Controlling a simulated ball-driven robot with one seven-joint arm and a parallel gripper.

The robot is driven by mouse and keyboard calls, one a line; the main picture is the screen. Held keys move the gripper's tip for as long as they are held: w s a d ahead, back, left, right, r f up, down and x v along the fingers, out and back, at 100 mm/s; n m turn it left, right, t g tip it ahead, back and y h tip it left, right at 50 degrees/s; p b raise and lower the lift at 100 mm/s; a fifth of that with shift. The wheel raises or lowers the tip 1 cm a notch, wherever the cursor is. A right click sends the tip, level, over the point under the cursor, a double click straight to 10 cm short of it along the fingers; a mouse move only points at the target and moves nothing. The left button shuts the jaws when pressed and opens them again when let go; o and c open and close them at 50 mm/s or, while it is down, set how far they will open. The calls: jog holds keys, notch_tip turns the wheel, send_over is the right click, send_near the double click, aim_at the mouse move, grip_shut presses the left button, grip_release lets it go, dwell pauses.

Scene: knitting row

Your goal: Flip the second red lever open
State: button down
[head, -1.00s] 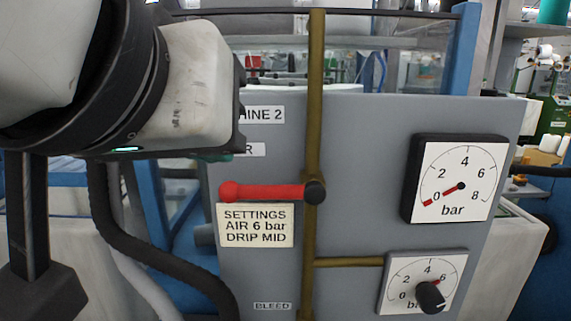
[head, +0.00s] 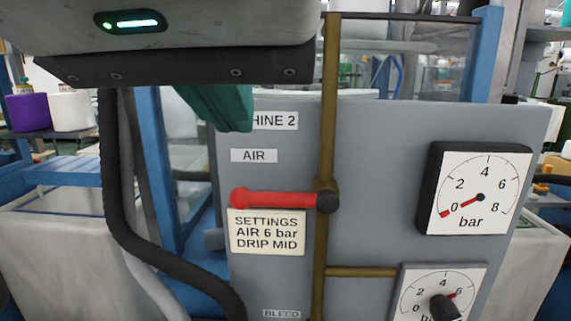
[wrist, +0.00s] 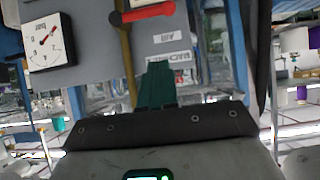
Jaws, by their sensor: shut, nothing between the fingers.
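A red lever (head: 278,198) lies level across the front of the grey panel. Its black hub is on a brass upright pipe (head: 330,110), and its red knob end points left, just above the settings label. I see only this one red lever; it also shows at the top of the wrist view (wrist: 152,13). My gripper (head: 237,128) has green fingers and is shut and empty. It is above the lever's knob end in the head view, apart from it, overlapping the "MACHINE 2" label. The fingers also show in the wrist view (wrist: 157,66).
The grey panel (head: 390,150) carries an upper gauge (head: 479,188) with its needle near 0 and a lower dial (head: 440,295) with a black knob. A label reads "AIR 6 bar, DRIP MID". A dark hose (head: 120,220) hangs at the left. Blue frame posts stand beside the panel.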

jog(key=b, duration=0.5)
send_over(281, 200)
jog(key=s+a, duration=0.2)
notch_tip(281, 200, down, 6)
jog(key=shift+w+a+f+b, duration=0.1)
jog(key=shift+a+f+b, duration=0.1)
jog(key=shift+f+b, duration=1.4)
jog(key=shift+f, duration=0.1)
